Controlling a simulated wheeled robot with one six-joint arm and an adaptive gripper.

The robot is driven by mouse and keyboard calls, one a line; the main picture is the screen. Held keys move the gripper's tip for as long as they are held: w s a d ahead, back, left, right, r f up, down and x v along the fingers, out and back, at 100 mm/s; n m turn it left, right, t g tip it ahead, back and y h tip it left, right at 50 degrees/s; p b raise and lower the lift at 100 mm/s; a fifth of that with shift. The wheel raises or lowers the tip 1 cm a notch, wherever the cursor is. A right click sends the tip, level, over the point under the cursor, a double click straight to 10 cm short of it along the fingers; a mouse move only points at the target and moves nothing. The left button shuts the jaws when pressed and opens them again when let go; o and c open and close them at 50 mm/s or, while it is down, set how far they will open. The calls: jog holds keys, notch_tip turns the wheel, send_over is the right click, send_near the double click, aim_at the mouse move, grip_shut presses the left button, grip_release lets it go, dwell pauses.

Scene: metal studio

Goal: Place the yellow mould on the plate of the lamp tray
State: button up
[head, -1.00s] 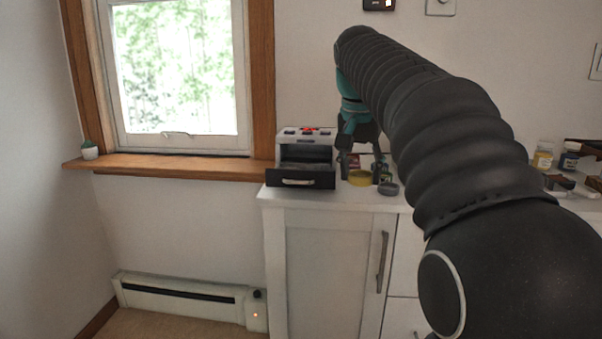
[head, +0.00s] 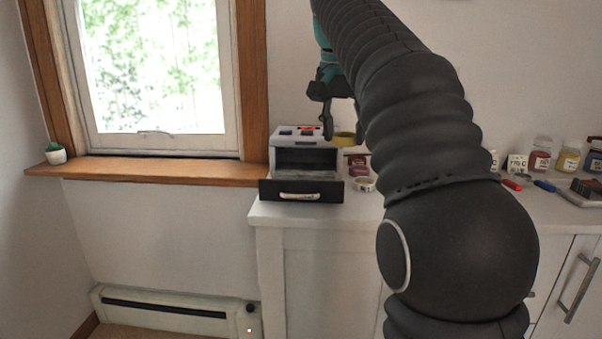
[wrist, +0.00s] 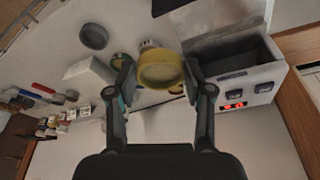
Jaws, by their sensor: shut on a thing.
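The yellow mould (head: 344,138) is a shallow round ring or cup. My gripper (head: 342,131) is shut on it and holds it raised above the counter, just right of the lamp unit. In the wrist view the mould (wrist: 162,72) sits between the two fingertips. The lamp unit (head: 303,137) is a pale box with red lit digits on top, at the counter's left end. Its dark-fronted tray (head: 272,190) is pulled out. In the wrist view the open tray (wrist: 222,46) lies right of the mould. The plate inside it cannot be made out clearly.
A pale round ring (head: 363,185) stands on the white counter (head: 290,213) right of the tray. A grey round dish (wrist: 94,36) shows in the wrist view. The wooden sill (head: 150,168) and a wall lie left of the unit.

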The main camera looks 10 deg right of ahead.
jog(key=w+a+f, duration=0.1)
jog(key=a, duration=0.1)
jog(key=w+a+f, duration=0.2)
jog(key=w+a+f+b, duration=0.1)
jog(key=w+a+f, duration=0.1)
jog(key=a, duration=0.1)
jog(key=shift+w+f, duration=0.2)
jog(key=shift+f, duration=0.05)
jog(key=shift+f+b, duration=0.75)
jog(key=shift+f, duration=1.15)
jog(key=shift+f, duration=0.2)
jog(key=o, duration=1)
jog(key=shift+r, duration=0.1)
jog(key=p+v, duration=0.4)
jog(key=v, duration=0.8)
jog(key=shift+p, duration=0.35)
jog(key=shift+r, duration=0.1)
